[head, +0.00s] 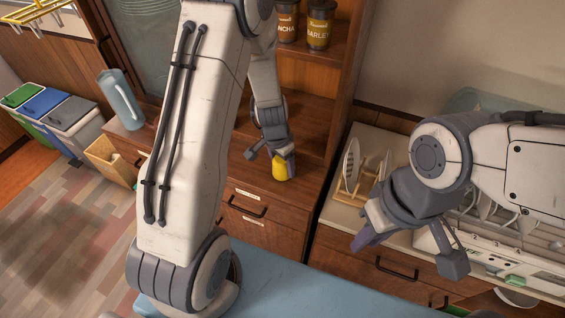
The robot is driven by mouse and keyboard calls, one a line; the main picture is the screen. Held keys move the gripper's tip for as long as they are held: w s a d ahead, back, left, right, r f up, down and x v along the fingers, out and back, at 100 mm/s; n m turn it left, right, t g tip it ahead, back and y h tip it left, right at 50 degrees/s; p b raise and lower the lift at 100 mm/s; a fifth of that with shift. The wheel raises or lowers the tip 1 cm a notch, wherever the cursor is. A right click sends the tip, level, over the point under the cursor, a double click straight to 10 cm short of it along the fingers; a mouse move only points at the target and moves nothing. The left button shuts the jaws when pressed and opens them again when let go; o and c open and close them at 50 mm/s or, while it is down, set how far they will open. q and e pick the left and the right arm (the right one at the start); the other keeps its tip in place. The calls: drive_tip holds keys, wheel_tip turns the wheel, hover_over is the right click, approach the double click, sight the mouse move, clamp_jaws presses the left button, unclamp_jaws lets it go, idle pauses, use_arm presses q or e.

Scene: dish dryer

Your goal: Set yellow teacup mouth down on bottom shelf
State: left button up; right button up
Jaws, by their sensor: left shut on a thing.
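The yellow teacup (280,171) is small in the head view, at the front of the wooden cabinet's bottom shelf (308,139). My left gripper (271,158) is shut on it, reaching down from above, and hides part of it. I cannot tell which way the cup's mouth faces, or whether it touches the shelf. My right gripper (408,252) is open and empty, in front of the counter at the right, with its fingers spread wide.
Two dark labelled jars (319,24) stand on the shelf above. A blue pitcher (121,99) stands left of my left arm. A wooden rack with white plates (351,164) and a white dish dryer (440,240) are on the right counter. The bottom shelf around the cup looks clear.

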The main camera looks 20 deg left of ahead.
sight(279, 161)
use_arm(q)
drive_tip(key=shift+f+b, duration=0.4)
drive_tip(key=shift+b, duration=0.05)
drive_tip(key=o, duration=1.4)
drive_tip(key=r, duration=0.3)
drive_tip(key=s+r, duration=0.1)
drive_tip(key=r, duration=0.3)
drive_tip(key=r+p, duration=0.1)
drive_tip(key=r, duration=0.2)
drive_tip(key=shift+s+a+r, duration=0.2)
drive_tip(key=shift+a+r, duration=0.05)
drive_tip(key=shift+a, duration=0.1)
drive_tip(key=shift+d, duration=0.1)
